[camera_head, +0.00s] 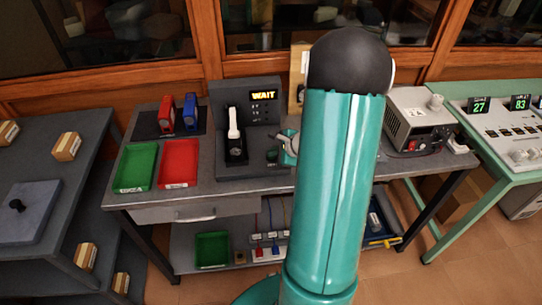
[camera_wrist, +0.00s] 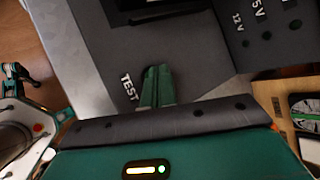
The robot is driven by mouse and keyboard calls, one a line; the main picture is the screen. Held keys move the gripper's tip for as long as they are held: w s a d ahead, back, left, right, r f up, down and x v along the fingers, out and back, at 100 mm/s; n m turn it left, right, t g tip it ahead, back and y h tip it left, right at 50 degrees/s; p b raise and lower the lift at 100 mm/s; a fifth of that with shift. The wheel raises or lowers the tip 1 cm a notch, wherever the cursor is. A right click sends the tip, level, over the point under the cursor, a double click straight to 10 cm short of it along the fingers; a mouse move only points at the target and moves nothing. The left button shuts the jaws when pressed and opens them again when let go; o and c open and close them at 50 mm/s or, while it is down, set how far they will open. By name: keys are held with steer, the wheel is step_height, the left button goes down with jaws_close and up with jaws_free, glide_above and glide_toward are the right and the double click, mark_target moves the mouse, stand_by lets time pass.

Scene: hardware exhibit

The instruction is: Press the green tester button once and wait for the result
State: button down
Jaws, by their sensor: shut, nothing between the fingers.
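The dark grey tester (camera_head: 221,99) stands on the grey bench, with a lit display (camera_head: 264,96) reading WAIT. A white and black item (camera_head: 234,124) stands upright in its front bay. My gripper (camera_head: 276,152) is at the right part of the tester's base, its fingers closed together and empty. In the wrist view the green fingertips (camera_wrist: 157,72) point at the tester's panel beside the TEST label (camera_wrist: 129,88). The green button is not clearly visible there; the fingers cover that spot. I cannot tell whether they touch it.
A green tray (camera_head: 135,168) and a red tray (camera_head: 179,164) lie left of the tester, with red and blue items (camera_head: 178,114) behind them. A grey power supply box (camera_head: 416,112) stands at the right. My arm hides the bench between.

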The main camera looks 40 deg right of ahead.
stand_by(0.3)
steer(key=shift+r, duration=0.85)
steer(key=shift+r, duration=2.45)
